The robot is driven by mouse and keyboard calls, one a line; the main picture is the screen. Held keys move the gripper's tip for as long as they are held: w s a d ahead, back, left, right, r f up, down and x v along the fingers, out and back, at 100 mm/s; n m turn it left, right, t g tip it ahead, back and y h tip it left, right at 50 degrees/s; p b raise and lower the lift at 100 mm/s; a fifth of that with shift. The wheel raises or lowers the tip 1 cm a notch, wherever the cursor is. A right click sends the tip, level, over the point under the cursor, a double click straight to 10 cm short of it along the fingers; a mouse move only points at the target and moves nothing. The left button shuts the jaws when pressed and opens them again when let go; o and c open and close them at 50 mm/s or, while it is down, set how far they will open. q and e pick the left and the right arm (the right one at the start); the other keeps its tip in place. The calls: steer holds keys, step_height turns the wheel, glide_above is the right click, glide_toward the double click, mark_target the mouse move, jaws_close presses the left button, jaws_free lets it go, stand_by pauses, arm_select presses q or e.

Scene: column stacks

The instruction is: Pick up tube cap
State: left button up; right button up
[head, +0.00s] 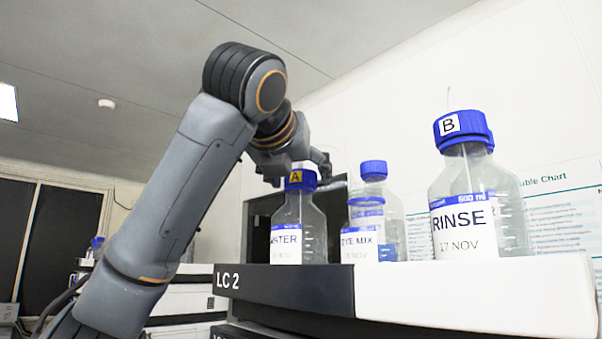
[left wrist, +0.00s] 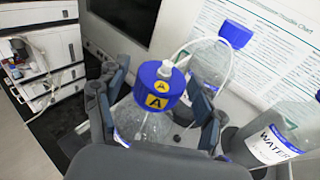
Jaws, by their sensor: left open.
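The blue tube cap (head: 303,185) with a yellow "A" label sits on a clear bottle (head: 298,222) with a white label on the shelf top. In the left wrist view the cap (left wrist: 160,92) is near the centre, with a white fitting and a thin tube coming out of its top. My left gripper (head: 298,172) is at the height of the cap. In the left wrist view its two fingers (left wrist: 157,97) stand open on either side of the cap and bottle neck. Contact with the cap cannot be told. My right gripper is not in view.
The "LC 2" unit (head: 285,287) carries the bottles. A "MIX" bottle (head: 366,235), another blue-capped bottle (head: 373,170) and a large "RINSE" bottle (head: 475,195) stand to the right. In the left wrist view a "WATER" bottle (left wrist: 273,140) stands close by the right finger.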

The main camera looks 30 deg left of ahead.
arm_select(q)
steer(key=shift+p+x, duration=1.2)
steer(key=shift+p, duration=0.05)
steer(key=x, duration=0.2)
steer(key=shift+w+a, duration=0.1)
steer(key=shift+w, duration=0.15)
steer(key=shift+f, duration=0.1)
steer(key=shift+s, duration=0.15)
steer(key=c, duration=0.3)
steer(key=shift+s, duration=0.1)
steer(key=c, duration=0.7)
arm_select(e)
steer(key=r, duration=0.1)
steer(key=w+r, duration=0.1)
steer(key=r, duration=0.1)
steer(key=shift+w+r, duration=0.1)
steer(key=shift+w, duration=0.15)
arm_select(q)
steer(key=shift+c, duration=0.2)
